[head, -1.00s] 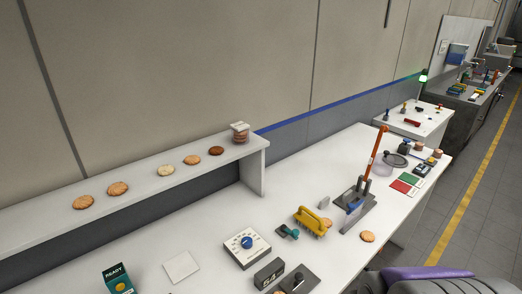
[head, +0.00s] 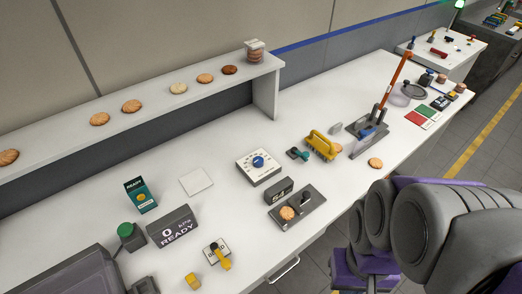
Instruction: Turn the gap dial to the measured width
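The gap dial is a blue knob (head: 258,161) on a square white plate with tick marks around it (head: 248,173), near the middle of the white bench in the head view. The knob's exact setting is too small to read. In front of it a dark display block (head: 279,192) shows pale figures, perhaps 54, which I cannot read for sure. Beside the block a biscuit (head: 287,213) lies on a dark grey plate (head: 306,215) with a black-handled fixture. My gripper's fingers are not in view.
A yellow brush-like tool (head: 322,144) and a small teal tool (head: 298,154) lie right of the dial. A raised shelf (head: 150,103) holds several biscuits.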

